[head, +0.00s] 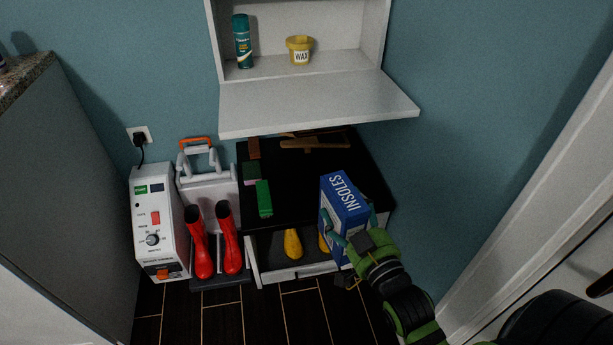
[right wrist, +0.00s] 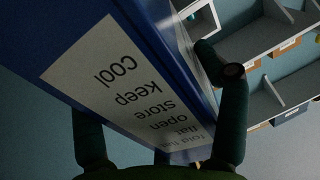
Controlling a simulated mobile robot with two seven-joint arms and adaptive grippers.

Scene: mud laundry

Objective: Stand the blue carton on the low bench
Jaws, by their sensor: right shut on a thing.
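The blue carton (head: 344,193), marked INSOLES, is in my right gripper (head: 350,238) at the front right of the low bench (head: 305,185). The fingers are shut around the carton's lower part. The carton is slightly tilted in the head view and overlaps the bench's front edge; I cannot tell if it touches the bench. In the right wrist view the carton (right wrist: 110,60) fills the left and middle, its white label upside down, between the green fingers (right wrist: 165,135). The bench has a black top and a pale front. My left gripper is not in view.
A green block (head: 264,198), other small blocks and a brown wooden item (head: 313,143) lie on the bench's left and back. A cabinet's lowered flap (head: 315,103) overhangs the back. Red boots (head: 230,240) stand left; yellow items (head: 292,243) sit below. The bench top's middle is bare.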

